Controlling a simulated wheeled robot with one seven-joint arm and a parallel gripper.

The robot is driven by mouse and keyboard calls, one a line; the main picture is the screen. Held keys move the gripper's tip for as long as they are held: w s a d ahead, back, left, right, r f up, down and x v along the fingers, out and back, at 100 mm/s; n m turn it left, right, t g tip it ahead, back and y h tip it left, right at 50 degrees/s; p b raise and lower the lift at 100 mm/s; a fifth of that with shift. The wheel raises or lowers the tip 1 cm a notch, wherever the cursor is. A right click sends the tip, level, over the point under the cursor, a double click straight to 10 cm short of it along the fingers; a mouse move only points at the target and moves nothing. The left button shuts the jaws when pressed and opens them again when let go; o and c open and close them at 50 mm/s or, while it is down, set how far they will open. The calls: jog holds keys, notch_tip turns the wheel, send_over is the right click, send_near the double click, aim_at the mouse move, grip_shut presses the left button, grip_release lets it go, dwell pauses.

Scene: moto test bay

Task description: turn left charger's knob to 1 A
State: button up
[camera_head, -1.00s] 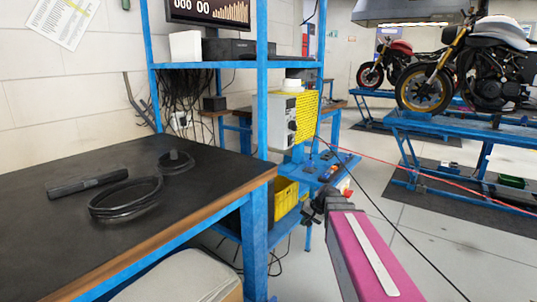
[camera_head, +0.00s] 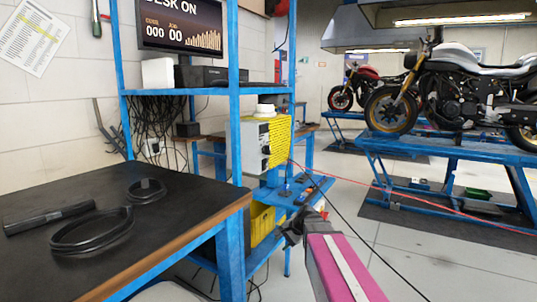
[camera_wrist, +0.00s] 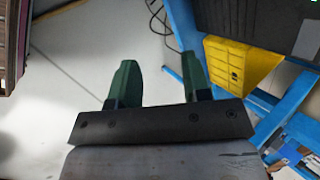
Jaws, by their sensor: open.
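A grey charger box with a yellow side (camera_head: 257,146) stands on the blue rack in the head view, with small dark controls on its front. Its knob setting is too small to read, and I cannot make out a second charger. My gripper (camera_head: 291,231) is below and a little right of the box, apart from it. No knob shows in the wrist view.
A black-topped bench (camera_head: 100,215) with cable coils is at the left. A yellow bin (camera_head: 262,222) sits low in the rack and seems to show in the wrist view (camera_wrist: 240,65). A red cable (camera_head: 400,193) crosses at right. Motorcycles stand on lifts behind open floor.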

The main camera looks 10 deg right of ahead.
jog(key=w+d+r+m+t+y, duration=0.1)
jog(key=w+r+m+t+y, duration=0.15)
jog(key=w+r, duration=0.4)
jog(key=w+d+r+m+t+y, duration=0.15)
jog(key=w+r+m, duration=0.25)
jog(key=r, duration=0.5)
jog(key=m+t+y, duration=0.3)
jog(key=m+y, duration=0.1)
jog(key=m, duration=0.3)
send_near(270, 151)
jog(key=x, duration=1)
jog(key=shift+w, duration=0.1)
jog(key=shift+d, duration=0.1)
grip_shut()
